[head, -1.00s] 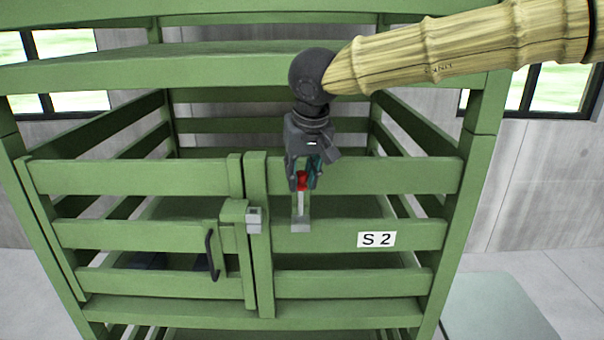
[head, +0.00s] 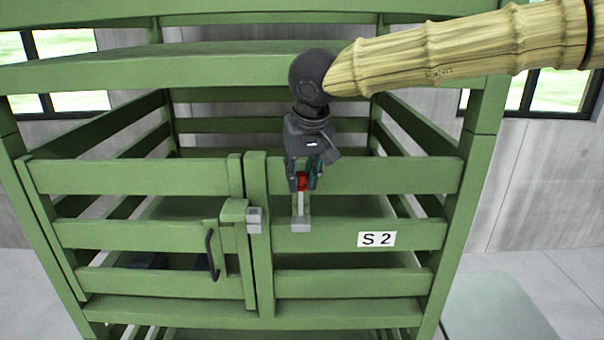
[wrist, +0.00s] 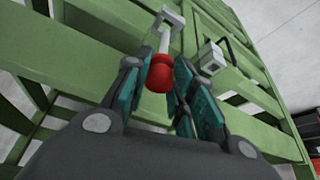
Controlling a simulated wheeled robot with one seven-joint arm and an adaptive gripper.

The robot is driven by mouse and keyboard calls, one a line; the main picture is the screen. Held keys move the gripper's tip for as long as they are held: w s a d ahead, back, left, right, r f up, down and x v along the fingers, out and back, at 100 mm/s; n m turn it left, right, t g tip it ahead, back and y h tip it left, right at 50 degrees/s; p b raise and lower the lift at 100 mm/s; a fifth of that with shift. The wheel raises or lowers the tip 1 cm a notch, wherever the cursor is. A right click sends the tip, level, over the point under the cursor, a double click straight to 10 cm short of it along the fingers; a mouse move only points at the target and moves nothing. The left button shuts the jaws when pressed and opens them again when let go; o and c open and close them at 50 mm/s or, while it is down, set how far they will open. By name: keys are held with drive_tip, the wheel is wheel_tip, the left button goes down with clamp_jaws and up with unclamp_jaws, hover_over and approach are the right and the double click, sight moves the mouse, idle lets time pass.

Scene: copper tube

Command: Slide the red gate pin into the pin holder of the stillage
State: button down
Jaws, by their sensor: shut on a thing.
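The gate pin has a red head (head: 302,182) and a pale shank (head: 300,203). It hangs upright in the head view, and the red head also shows in the wrist view (wrist: 161,72). My gripper (head: 303,184) points down and is shut on the red head. The grey pin holder (head: 300,225) is a small block on the right front panel of the green stillage (head: 350,285). The shank's lower end meets the holder in the picture; I cannot tell how deep it sits. The holder also shows in the wrist view (wrist: 170,17).
A second grey bracket (head: 254,220) sits by the gate's latch edge, left of the holder. A dark handle (head: 211,255) is on the left gate. A white S 2 label (head: 377,239) is to the right. Green rails lie close behind my gripper.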

drive_tip(key=shift+f, duration=3.95)
drive_tip(key=c, duration=1.1)
unclamp_jaws()
approach(302, 207)
drive_tip(key=shift+v, duration=1.1)
drive_tip(key=shift+s, duration=0.1)
